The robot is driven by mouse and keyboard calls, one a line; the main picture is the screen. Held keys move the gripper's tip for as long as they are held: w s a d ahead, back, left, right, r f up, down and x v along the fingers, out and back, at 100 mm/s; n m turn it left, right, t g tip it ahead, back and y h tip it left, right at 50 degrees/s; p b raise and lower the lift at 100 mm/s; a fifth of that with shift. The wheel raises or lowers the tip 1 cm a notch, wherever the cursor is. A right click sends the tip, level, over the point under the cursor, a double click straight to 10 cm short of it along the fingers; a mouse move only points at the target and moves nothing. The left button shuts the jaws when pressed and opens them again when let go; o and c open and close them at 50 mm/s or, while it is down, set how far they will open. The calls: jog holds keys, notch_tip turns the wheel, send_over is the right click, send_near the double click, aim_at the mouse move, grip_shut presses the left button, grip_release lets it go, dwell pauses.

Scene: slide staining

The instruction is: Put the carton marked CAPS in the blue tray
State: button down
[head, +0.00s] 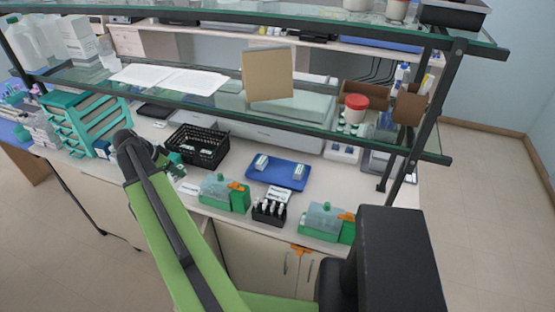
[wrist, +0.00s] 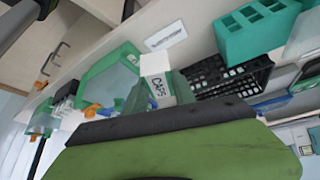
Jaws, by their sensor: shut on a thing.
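The white carton marked CAPS (wrist: 156,68) is in the middle of the wrist view, its lettering towards the camera. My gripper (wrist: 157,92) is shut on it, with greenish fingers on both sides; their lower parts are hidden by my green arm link. In the head view my gripper (head: 174,166) is in front of the black basket, left of the blue tray, and the carton is too small there to make out clearly. The blue tray (head: 277,174) lies on the bench and bears two small pale cartons, with free blue surface between them.
The black basket (head: 199,146) stands left of the tray. Green-based boxes (head: 225,192) (head: 327,222) and a black bottle rack (head: 268,213) line the front edge. A glass shelf (head: 215,100) spans above the bench. Teal drawers (head: 88,122) stand at left.

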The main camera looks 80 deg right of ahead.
jog(key=s+d+f+b, duration=0.2)
jog(key=s+d+f, duration=0.1)
jog(key=s+d, duration=0.45)
jog(key=s+d+f+m+g+y+b, duration=0.1)
jog(key=s+d+m, duration=0.3)
jog(key=s, duration=1)
jog(key=s+d+m+g+y, duration=0.1)
jog(key=s+d, duration=0.5)
jog(key=s, duration=0.7)
jog(key=f+b, duration=0.7)
jog(key=shift+a, duration=0.25)
jog(key=shift+f+b, duration=0.5)
jog(key=shift+f, duration=0.1)
jog(key=c, duration=0.9)
grip_release()
jog(key=shift+c, duration=0.2)
jog(key=shift+r, duration=0.1)
